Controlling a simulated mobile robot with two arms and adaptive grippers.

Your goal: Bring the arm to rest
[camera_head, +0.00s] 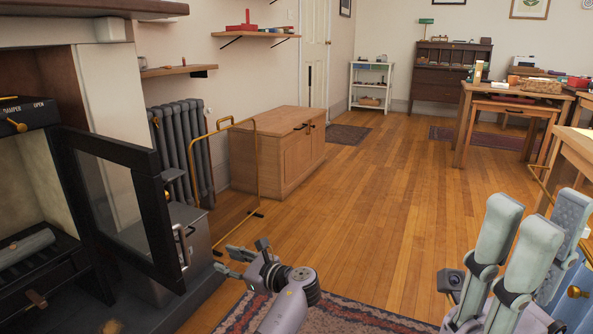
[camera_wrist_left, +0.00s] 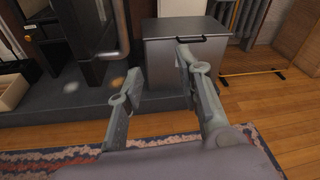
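My left gripper (camera_head: 243,259) reaches in low at the centre left of the head view, above the floor near the metal box. Its fingers are spread with nothing between them. The left wrist view also shows this gripper (camera_wrist_left: 160,68) open and empty, in front of the grey box. My right gripper (camera_head: 532,225) stands large at the lower right of the head view, with its pale fingers pointing up. They look extended and apart, with nothing held. Most of the right arm is out of view.
A black stove with an open glass door (camera_head: 118,200) stands at the left. A grey metal box (camera_wrist_left: 190,75) and a brass rail (camera_head: 250,160) are close by. A blue cabinet (camera_head: 582,310) is beside my right gripper. The middle wooden floor (camera_head: 380,200) is clear.

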